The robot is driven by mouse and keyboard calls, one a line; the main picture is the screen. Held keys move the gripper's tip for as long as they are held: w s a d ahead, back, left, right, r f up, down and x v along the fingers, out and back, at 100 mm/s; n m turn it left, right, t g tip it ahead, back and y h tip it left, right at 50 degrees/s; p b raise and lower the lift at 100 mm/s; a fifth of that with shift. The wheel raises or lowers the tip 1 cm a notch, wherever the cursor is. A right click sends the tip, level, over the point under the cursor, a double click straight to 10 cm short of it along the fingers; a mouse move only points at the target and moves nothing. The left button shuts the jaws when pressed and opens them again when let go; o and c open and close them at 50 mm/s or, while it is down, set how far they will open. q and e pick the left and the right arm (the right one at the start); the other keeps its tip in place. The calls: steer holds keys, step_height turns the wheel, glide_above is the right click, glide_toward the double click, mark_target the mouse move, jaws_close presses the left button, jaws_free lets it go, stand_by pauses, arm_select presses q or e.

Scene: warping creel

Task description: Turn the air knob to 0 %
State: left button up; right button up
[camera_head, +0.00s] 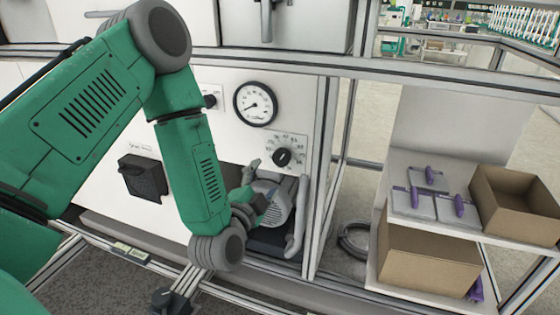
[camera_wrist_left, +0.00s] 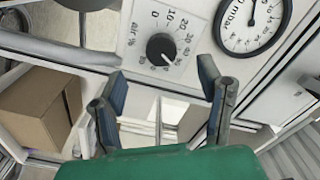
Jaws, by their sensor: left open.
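The air knob (camera_head: 283,157) is a round black dial on a light panel with a printed number scale. It also shows in the left wrist view (camera_wrist_left: 160,48), above the gap between my fingers, with the scale marked "air %". Its small pale pointer mark is toward the lower part of the scale there; I cannot read the exact value. My left gripper (camera_head: 257,186) is open and empty, just below and left of the knob in the head view. Its two fingers (camera_wrist_left: 163,80) are apart in the wrist view and do not visibly touch the knob. My right gripper is not in view.
A round pressure gauge (camera_head: 255,104) sits above left of the knob. A grey motor-like unit (camera_head: 272,208) is below the panel. A metal frame post (camera_head: 323,170) stands at the right. Beyond it, a shelf holds a cardboard box (camera_head: 515,200) and purple-handled pieces (camera_head: 428,177).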

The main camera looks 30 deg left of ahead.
mark_target(280, 161)
arm_select(q)
steer(key=w+b, duration=0.1)
steer(key=w, duration=0.6)
steer(key=shift+r+b, duration=0.15)
steer(key=shift+b, duration=0.2)
steer(key=shift+w+a, duration=0.3)
steer(key=shift+w, duration=0.25)
steer(key=shift+w+a, duration=0.3)
steer(key=shift+w, duration=0.2)
steer(key=shift+w+a+b, duration=0.3)
steer(key=shift+w+a, duration=0.05)
steer(key=shift+w, duration=0.05)
steer(key=shift+d, duration=0.4)
steer(key=c, duration=1.2)
steer(key=shift+o, duration=0.2)
steer(key=shift+s, duration=0.1)
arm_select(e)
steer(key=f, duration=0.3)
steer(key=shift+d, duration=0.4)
